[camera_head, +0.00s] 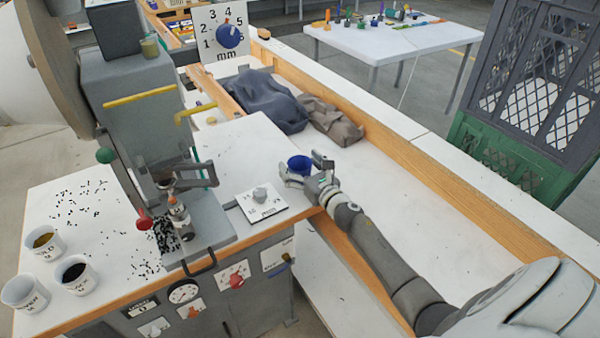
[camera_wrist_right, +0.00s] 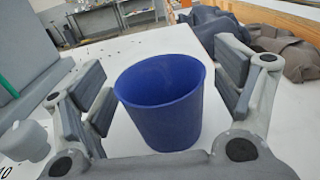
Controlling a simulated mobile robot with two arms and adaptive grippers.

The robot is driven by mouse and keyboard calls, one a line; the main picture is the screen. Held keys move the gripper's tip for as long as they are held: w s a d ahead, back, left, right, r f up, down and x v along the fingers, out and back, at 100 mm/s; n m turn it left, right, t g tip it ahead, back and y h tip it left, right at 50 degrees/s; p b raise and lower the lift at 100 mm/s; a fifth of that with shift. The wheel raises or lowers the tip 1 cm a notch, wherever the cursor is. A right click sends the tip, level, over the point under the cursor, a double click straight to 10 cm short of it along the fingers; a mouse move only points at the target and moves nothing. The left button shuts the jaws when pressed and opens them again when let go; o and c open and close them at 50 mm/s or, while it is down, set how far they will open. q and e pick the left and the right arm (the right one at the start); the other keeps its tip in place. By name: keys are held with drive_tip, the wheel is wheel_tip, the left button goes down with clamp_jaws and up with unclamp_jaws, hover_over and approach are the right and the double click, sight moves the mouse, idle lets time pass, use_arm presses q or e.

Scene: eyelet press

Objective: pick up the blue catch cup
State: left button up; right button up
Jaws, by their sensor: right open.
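The blue catch cup (camera_head: 300,165) stands upright on the white top beside the eyelet press. My right gripper (camera_head: 305,172) is at the cup, with its arm coming in from the lower right. In the right wrist view the blue cup (camera_wrist_right: 163,100) is between the two open finger pads of the right gripper (camera_wrist_right: 165,95). A gap shows on each side of the cup, so neither pad appears to touch it. The cup looks empty as far as its inside shows. My left gripper is not in view.
The grey eyelet press (camera_head: 140,110) stands left of the cup. Dark cloths (camera_head: 268,100) lie behind the cup. White cups (camera_head: 78,277) stand at the lower left among scattered eyelets. The wooden-edged white surface on the right is mostly clear.

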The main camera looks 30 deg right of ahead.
drive_tip(key=c, duration=1)
drive_tip(key=shift+r, duration=0.15)
drive_tip(key=shift+r, duration=0.55)
wheel_tip(320, 180, up, 3)
drive_tip(key=shift+s+f+p, duration=0.15)
drive_tip(key=shift+p, duration=0.45)
drive_tip(key=s+a+r, duration=0.2)
drive_tip(key=s+r, duration=0.1)
drive_tip(key=s, duration=0.1)
drive_tip(key=s+a+r+p, duration=0.1)
drive_tip(key=s+a+r, duration=0.1)
drive_tip(key=s+r, duration=0.1)
drive_tip(key=s+a+r, duration=0.2)
drive_tip(key=s+a, duration=0.1)
drive_tip(key=s, duration=0.2)
drive_tip(key=shift+r+p, duration=0.35)
drive_tip(key=shift+r, duration=0.05)
